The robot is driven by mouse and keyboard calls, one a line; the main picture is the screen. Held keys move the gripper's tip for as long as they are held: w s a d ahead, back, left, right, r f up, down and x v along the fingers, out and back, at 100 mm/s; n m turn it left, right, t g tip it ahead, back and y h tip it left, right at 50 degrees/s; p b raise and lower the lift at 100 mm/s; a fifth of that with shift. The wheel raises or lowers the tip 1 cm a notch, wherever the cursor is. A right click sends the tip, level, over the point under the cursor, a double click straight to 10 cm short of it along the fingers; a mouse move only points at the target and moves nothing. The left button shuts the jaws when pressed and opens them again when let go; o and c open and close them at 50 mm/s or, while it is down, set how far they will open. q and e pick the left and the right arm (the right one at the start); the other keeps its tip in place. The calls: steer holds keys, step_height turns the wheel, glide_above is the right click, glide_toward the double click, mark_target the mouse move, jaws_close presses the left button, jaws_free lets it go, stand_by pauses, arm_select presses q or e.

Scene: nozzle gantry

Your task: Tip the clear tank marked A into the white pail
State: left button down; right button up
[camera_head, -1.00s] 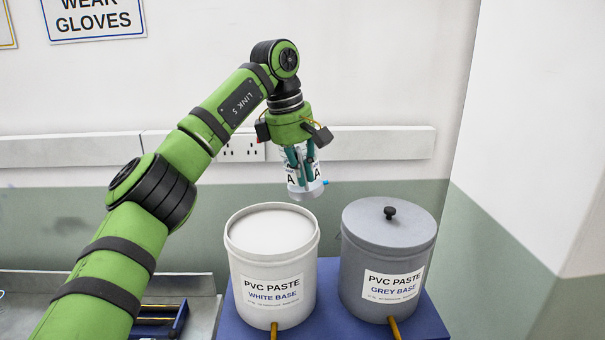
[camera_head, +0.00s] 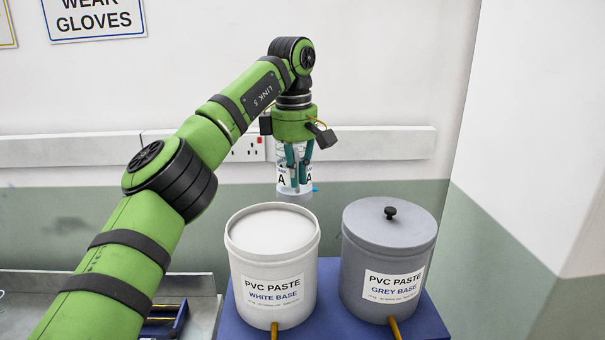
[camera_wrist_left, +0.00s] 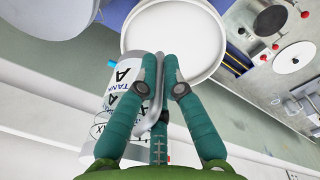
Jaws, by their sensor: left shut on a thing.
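My left gripper (camera_head: 294,180) points down and is shut on the clear tank marked A (camera_head: 282,180), which hangs nearly upright. In the left wrist view the tank (camera_wrist_left: 122,80), with a blue spout, lies to the left of the green fingers (camera_wrist_left: 161,85), and its grey handle shows between them. The white pail (camera_head: 243,262), labelled PVC PASTE WHITE BASE, stands below the tank, which hangs above its far right rim. The pail's round top also shows in the left wrist view (camera_wrist_left: 209,71), with a smooth white surface inside the rim. My right gripper is not in view.
A grey pail (camera_head: 355,262) with a black-knobbed lid (camera_head: 389,213) stands close to the right of the white pail. Both are on a blue stand (camera_head: 330,315). A wall rail with sockets (camera_head: 375,142) runs behind. A metal tray (camera_head: 205,310) is at lower left.

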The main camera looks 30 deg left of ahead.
mark_target(296, 154)
arm_select(q)
steer(key=shift+r, duration=0.15)
steer(key=shift+r, duration=1.45)
steer(key=shift+f, duration=0.1)
